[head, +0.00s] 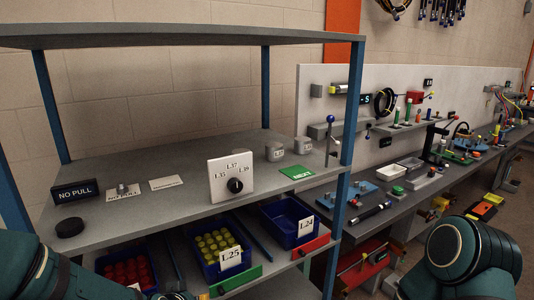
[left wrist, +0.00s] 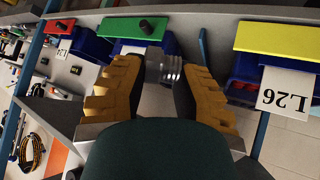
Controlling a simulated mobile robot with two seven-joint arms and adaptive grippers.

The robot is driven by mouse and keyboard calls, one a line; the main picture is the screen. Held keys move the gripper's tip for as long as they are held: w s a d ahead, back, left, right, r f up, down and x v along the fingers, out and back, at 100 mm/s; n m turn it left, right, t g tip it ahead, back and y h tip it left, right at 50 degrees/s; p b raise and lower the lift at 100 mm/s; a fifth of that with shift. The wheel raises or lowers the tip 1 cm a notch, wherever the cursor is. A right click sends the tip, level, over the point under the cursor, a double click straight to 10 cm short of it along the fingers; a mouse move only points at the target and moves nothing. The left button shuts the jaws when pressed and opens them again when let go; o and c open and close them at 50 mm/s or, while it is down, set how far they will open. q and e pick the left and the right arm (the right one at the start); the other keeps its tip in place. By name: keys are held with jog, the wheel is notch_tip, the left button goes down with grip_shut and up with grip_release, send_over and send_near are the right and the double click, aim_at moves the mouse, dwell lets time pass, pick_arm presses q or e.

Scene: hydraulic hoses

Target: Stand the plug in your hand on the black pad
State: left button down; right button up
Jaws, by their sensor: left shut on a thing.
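The plug (left wrist: 168,68) is a short grey metal piece with a ridged end. It sits between the yellow-padded fingers of my left gripper (left wrist: 158,76), which is shut on it, in the left wrist view. In the head view my left arm comes in at the bottom left, and part of my left gripper (head: 178,296) shows at the bottom edge, below the shelf top. The plug cannot be made out there. The black pad (head: 70,227) is a low round disc on the left front of the grey shelf top, with nothing on it. My right gripper is out of view.
The shelf top (head: 170,216) also holds a NO PULL sign (head: 75,191), a small metal part on a card (head: 122,190), and a white dial box (head: 231,178). Bins of red caps (head: 128,270) and yellow caps (head: 216,245) stand below. A blue post (head: 14,203) rises left of the pad.

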pick_arm(q)
jog(key=shift+n+y, duration=0.7)
jog(key=shift+s+a+f, duration=0.1)
jog(key=shift+s+f, duration=0.15)
jog(key=shift+f, duration=0.4)
jog(key=shift+s+a+f, duration=0.1)
jog(key=shift+s+f, duration=0.15)
jog(key=shift+f, duration=0.35)
jog(key=shift+s+f, duration=0.25)
jog(key=shift+f, duration=0.4)
